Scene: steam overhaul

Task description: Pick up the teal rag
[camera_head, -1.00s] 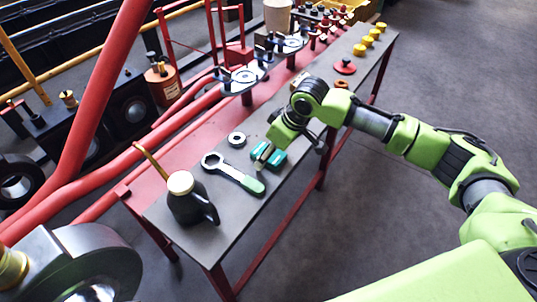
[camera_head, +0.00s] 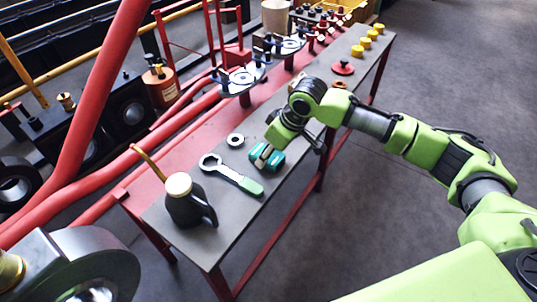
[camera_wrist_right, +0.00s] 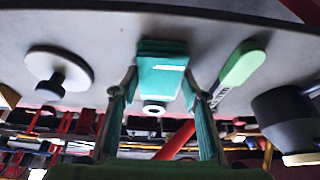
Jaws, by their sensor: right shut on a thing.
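The teal rag (camera_head: 277,160) is a folded pad on the grey bench top, near its right edge in the head view. My right gripper (camera_head: 267,156) reaches down to it from above. In the right wrist view the rag (camera_wrist_right: 161,72) lies between the two fingertips of my right gripper (camera_wrist_right: 160,84), which is shut on it. I cannot tell whether the rag is clear of the bench. My left gripper is not in view.
A green-handled wrench (camera_head: 232,174) lies left of the rag, with a metal ring (camera_head: 235,140) behind it. A black oil can (camera_head: 187,205) stands at the bench's near end. A red knob (camera_head: 343,68) and several yellow caps (camera_head: 365,43) sit farther along.

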